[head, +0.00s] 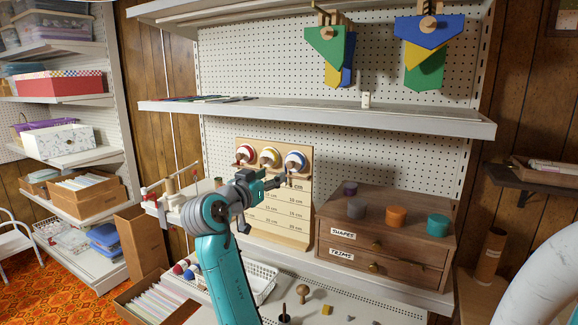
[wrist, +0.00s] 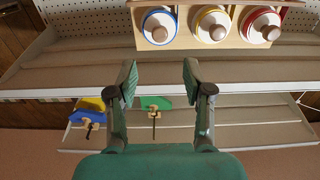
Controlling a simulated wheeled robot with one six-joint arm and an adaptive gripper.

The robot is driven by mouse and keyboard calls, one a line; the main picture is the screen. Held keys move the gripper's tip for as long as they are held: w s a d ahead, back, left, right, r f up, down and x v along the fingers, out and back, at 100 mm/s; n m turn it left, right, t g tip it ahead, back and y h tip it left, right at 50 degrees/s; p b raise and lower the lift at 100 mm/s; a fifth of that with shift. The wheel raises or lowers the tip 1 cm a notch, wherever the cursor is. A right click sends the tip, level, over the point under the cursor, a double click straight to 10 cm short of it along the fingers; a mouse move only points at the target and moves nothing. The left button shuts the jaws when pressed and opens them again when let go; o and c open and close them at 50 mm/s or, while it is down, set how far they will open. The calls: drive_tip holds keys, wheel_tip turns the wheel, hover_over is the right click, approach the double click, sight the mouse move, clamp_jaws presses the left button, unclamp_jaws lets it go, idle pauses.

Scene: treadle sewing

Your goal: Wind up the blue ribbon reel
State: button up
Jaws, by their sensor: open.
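The blue ribbon reel (head: 295,160) is at the right end of a row of three on an upright wooden board (head: 297,215). It has a white face, a blue rim and a wooden knob. In the wrist view, where the scene appears upside down, the blue reel (wrist: 149,22) is leftmost at the top. My gripper (head: 279,181) is in front of the board, just below and left of the blue reel. In the wrist view my gripper (wrist: 160,74) has its two fingers apart with nothing between them, clear of the reel. I cannot make out a hanging ribbon.
A yellow reel (head: 269,157) and a red reel (head: 245,154) sit left of the blue one. A wooden drawer cabinet (head: 387,235) with colored pieces on top stands right of the board. A shelf (head: 318,116) runs above. Small loose items lie on the surface below.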

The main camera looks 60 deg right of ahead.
sight(289, 165)
drive_tip(key=d, duration=0.7)
drive_tip(key=w+d, duration=0.1)
drive_tip(key=d, duration=0.2)
drive_tip(key=shift+d, duration=0.35)
drive_tip(key=shift+s, duration=0.1)
clamp_jaws()
